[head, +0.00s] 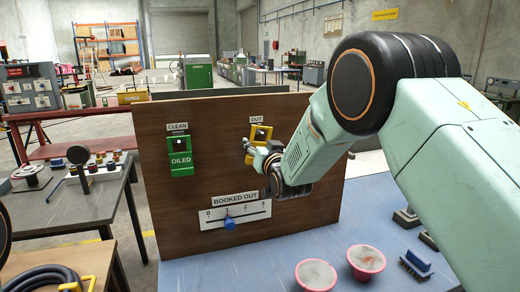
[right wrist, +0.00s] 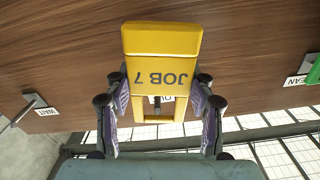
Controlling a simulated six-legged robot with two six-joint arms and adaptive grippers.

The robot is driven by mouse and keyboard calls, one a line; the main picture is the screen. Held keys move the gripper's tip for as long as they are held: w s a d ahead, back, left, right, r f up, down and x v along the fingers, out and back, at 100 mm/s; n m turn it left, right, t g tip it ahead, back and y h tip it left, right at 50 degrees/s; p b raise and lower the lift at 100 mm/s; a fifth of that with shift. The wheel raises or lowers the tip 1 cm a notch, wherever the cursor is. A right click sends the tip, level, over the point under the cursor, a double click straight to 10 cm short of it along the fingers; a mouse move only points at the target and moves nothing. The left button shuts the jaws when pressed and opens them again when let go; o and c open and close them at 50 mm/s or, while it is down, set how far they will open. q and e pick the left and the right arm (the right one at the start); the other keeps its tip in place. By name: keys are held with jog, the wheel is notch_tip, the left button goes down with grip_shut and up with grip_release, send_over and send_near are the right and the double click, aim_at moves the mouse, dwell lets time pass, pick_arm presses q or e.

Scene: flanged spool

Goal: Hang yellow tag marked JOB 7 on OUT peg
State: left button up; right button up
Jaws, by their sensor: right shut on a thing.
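The yellow tag (head: 261,132) marked JOB 7 is in front of the wooden board, just below the OUT label (head: 257,118). My right gripper (head: 250,152) is shut on it. In the right wrist view the tag (right wrist: 161,42) appears upside down between the purple-padded fingers of the gripper (right wrist: 161,98). Part of the OUT label and a dark peg end show through the tag's opening. I cannot tell whether the peg passes through the opening or is only behind it. My left gripper is not in view.
A green OILED tag (head: 180,157) hangs under the CLEAN label (head: 177,125). A BOOKED OUT slider (head: 229,223) is lower on the board (head: 160,220). A WAIT label (right wrist: 40,101) shows in the wrist view.

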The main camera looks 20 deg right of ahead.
jog(key=shift+w, duration=0.25)
jog(key=shift+w+a+f+b, duration=0.1)
jog(key=shift+w+f+b, duration=0.35)
jog(key=shift+w+b, duration=0.25)
jog(key=o, duration=0.9)
jog(key=shift+o, duration=1.1)
